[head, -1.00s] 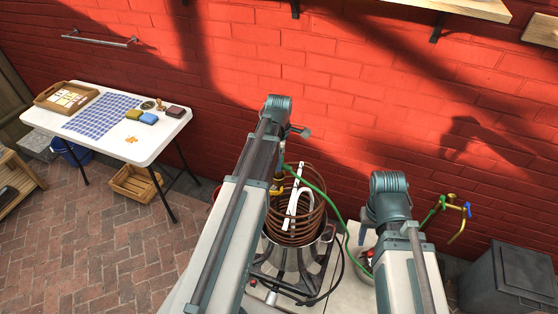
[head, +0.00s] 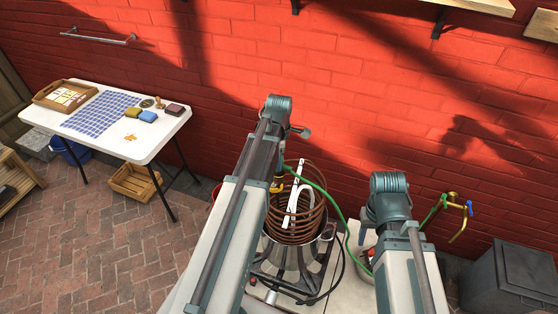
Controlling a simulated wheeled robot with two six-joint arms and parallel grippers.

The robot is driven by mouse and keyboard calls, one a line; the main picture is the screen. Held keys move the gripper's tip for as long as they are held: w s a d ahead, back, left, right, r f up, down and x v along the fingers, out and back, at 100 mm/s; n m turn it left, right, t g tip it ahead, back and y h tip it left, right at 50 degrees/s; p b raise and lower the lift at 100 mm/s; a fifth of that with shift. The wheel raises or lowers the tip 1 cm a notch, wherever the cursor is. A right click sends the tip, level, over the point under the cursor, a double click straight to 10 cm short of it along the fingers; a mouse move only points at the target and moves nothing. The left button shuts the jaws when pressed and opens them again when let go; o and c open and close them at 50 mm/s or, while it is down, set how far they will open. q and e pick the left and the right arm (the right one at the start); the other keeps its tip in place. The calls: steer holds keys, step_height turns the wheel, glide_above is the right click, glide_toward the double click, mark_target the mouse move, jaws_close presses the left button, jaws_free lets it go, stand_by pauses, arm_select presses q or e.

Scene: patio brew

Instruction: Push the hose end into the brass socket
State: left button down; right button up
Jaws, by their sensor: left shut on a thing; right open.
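The copper coil (head: 317,222) stands upright in the steel pot (head: 287,262), partly behind my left arm. My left gripper (head: 283,172) is mostly hidden by its own arm at the coil's upper left. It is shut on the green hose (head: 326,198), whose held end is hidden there. A small yellow, brass-coloured piece (head: 276,188) shows just below it; I cannot tell if this is the brass socket or whether the hose touches it. My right arm is bent over the right side of the pot; its gripper is hidden.
A brass tap (head: 458,228) with a blue handle is at the right wall, with green hose at it. A dark bin (head: 510,280) stands at the lower right. The white table (head: 150,143) at left holds a tray (head: 66,96), cloth and small blocks. The red brick wall is close behind.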

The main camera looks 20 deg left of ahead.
arm_select(q)
steer(key=shift+f+b, duration=0.5)
steer(key=shift+f, duration=0.1)
stand_by(0.3)
steer(key=shift+c, duration=2.1)
jaws_free()
step_height(320, 180, up, 14)
steer(key=p, duration=1.4)
steer(key=shift+f, duration=0.1)
